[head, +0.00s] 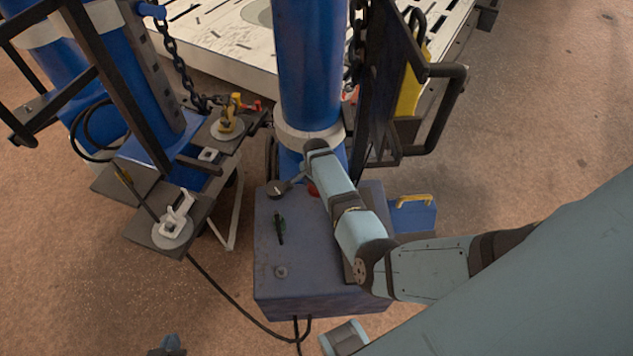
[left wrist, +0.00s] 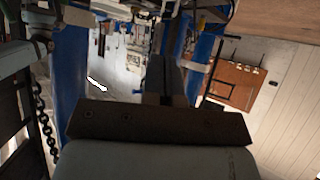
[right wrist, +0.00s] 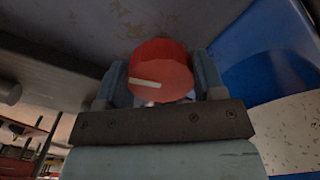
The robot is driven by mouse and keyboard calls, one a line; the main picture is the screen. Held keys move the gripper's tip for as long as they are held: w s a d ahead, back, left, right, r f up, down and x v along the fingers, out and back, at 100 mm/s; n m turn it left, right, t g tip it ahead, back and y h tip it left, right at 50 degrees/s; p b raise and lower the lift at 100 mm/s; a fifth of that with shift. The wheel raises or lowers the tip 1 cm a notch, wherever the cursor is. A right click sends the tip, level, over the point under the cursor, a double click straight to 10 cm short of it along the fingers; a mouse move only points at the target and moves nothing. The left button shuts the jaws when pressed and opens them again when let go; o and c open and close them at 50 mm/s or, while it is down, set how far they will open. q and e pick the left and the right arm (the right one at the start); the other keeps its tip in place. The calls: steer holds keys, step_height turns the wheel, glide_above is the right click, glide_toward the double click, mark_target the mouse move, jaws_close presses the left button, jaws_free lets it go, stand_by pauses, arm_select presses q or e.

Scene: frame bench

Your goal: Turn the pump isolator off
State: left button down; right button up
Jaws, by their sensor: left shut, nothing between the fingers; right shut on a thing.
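The pump isolator is a round red knob (right wrist: 160,72) with a white pointer mark lying nearly level in the right wrist view. It sits on the blue-grey box (head: 270,225); in the head view only a bit of red (head: 313,190) shows beside my right arm. My right gripper (right wrist: 160,85) has a finger on either side of the knob and is shut on it. In the head view my right arm covers much of the box's right side. My left gripper (head: 168,346) is at the bottom edge, away from the box; its fingers (left wrist: 165,85) are shut and empty.
A blue post (head: 308,70) stands behind the box, with dark frames and a chain beside it. Clamps stand on plates at left. A black cable (head: 225,300) crosses the floor.

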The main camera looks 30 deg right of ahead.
steer(key=shift+s+r+n+p, duration=0.1)
steer(key=shift+r+n+p, duration=0.05)
steer(key=shift+n+p, duration=0.65)
steer(key=n+p, duration=0.1)
steer(key=n, duration=0.2)
steer(key=n+p, duration=0.2)
steer(key=n, duration=0.2)
steer(key=shift+d+n+p, duration=0.1)
steer(key=shift+n+p, duration=0.55)
steer(key=shift+n, duration=0.85)
steer(key=shift+s+f+n+p, duration=0.1)
steer(key=shift+n+p, duration=0.05)
steer(key=shift+n, duration=0.7)
steer(key=shift+f+n+p, duration=0.1)
steer(key=shift+n+p, duration=0.05)
steer(key=shift+n, duration=0.7)
steer(key=o, duration=0.9)
steer(key=shift+o, duration=0.2)
